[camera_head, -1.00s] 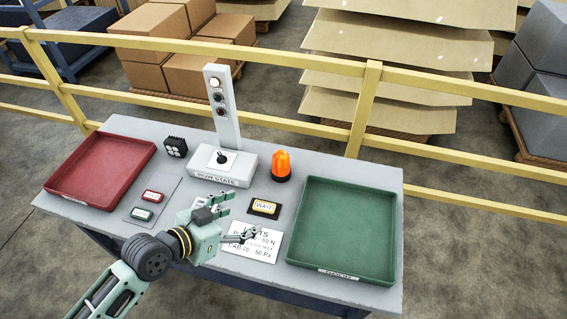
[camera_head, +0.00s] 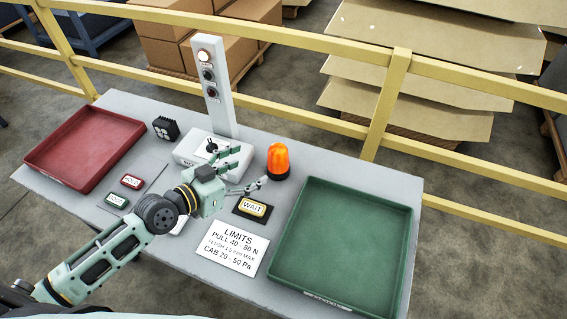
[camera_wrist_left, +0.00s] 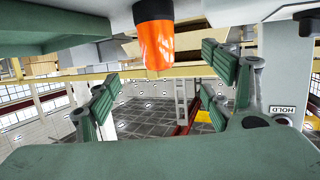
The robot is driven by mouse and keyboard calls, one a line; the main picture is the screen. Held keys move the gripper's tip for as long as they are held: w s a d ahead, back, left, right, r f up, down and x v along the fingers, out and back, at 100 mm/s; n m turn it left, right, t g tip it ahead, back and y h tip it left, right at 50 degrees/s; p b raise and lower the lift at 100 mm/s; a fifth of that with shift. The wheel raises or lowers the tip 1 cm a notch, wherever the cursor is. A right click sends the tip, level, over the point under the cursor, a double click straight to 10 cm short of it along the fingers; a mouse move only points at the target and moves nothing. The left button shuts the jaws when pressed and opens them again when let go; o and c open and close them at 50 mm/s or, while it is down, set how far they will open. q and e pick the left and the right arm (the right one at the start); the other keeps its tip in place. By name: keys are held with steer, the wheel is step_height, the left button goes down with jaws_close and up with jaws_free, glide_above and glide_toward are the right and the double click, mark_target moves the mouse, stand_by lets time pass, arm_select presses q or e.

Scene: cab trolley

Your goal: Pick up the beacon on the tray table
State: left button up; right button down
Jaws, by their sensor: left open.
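The orange beacon (camera_head: 278,159) with a dark base stands upright on the grey tray table (camera_head: 130,103), between the signal post and the green tray. My left gripper (camera_head: 254,169) is open and empty, just left of the beacon, with its fingers pointing toward it. In the left wrist view the beacon (camera_wrist_left: 154,42) appears upside down at the top, beyond the open fingers (camera_wrist_left: 160,92). A gap shows between the fingertips and the beacon. My right gripper is not in view.
A green tray (camera_head: 412,230) lies right of the beacon and a red tray (camera_head: 140,130) at the left. A signal post (camera_head: 215,90) rises behind my gripper. A WAIT plate (camera_head: 253,208) and a LIMITS card (camera_head: 232,247) lie in front. A yellow railing (camera_head: 300,50) runs behind.

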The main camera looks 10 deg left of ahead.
mark_target(270, 158)
arm_select(q)
steer(key=p+x, duration=0.1)
steer(key=x, duration=0.5)
steer(key=shift+d+p, duration=0.1)
steer(key=shift+p, duration=0.2)
steer(key=shift+s+f+p+x, duration=0.1)
steer(key=shift+f+x, duration=0.1)
steer(key=shift+x, duration=0.8)
steer(key=shift+s+f+p+x, duration=0.1)
steer(key=shift+f+x, duration=0.1)
steer(key=shift+x, duration=0.85)
steer(key=shift+s+f+p+x, duration=0.1)
steer(key=shift+f+x, duration=0.1)
steer(key=shift+x, duration=0.8)
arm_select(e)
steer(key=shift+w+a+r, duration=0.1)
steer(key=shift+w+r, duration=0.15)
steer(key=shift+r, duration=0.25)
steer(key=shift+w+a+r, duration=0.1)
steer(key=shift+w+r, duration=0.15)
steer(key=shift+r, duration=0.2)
arm_select(q)
steer(key=shift+c, duration=0.4)
steer(key=shift+c, duration=0.9)
steer(key=c, duration=1.1)
steer(key=shift+c, duration=0.4)
steer(key=shift+r, duration=0.15)
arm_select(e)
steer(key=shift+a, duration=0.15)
